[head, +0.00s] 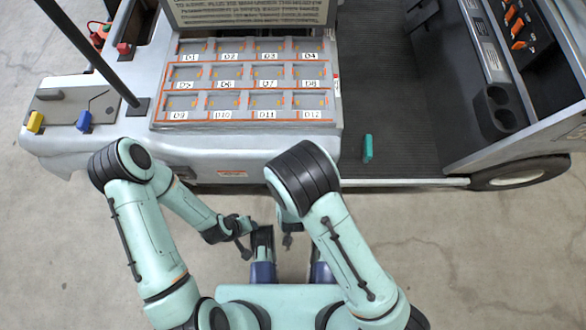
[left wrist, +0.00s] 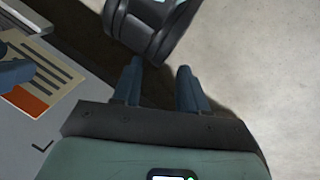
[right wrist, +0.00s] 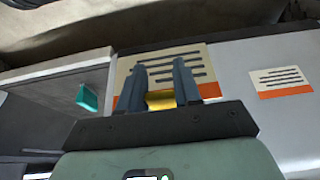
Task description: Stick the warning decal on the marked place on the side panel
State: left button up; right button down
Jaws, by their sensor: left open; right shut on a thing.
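My right gripper (right wrist: 160,90) is shut on a yellow tab of the warning decal (right wrist: 142,62), a cream sheet with dark lines and an orange strip. The decal also shows at the left of the left wrist view (left wrist: 52,78), close to the grey side panel (left wrist: 70,155); I cannot tell whether it touches. A black corner mark (left wrist: 42,147) shows on the panel near the decal; the rest of the marked place is not visible. My left gripper (left wrist: 158,75) is open and empty, beside the right wrist. In the head view the decal is hidden by my arms.
A similar cream and orange label (right wrist: 282,82) is on the panel, right of the decal in the right wrist view. The cart's tray of numbered compartments (head: 250,122) is above the panel. A teal block (head: 367,147) lies on the cart's dark floor. Bare floor (head: 480,260) is in front.

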pick_arm(q)
jog(key=shift+s+d+r+g+p, duration=0.3)
jog(key=shift+s+d+r+p, duration=0.1)
jog(key=shift+s+r, duration=0.25)
pick_arm(e)
jog(key=w, duration=0.7)
jog(key=shift+w, duration=0.4)
pick_arm(q)
jog(key=shift+f, duration=0.1)
jog(key=shift+r, duration=0.2)
pick_arm(e)
jog(key=shift+w+r, duration=0.1)
jog(key=shift+w, duration=0.6)
dwell(1.4)
jog(key=shift+c, duration=1.1)
grip_release()
jog(key=shift+s, duration=0.15)
pick_arm(q)
jog(key=shift+r+p, duration=0.65)
jog(key=shift+p, duration=0.1)
pick_arm(e)
jog(key=s, duration=0.6)
jog(key=shift+s, duration=0.4)
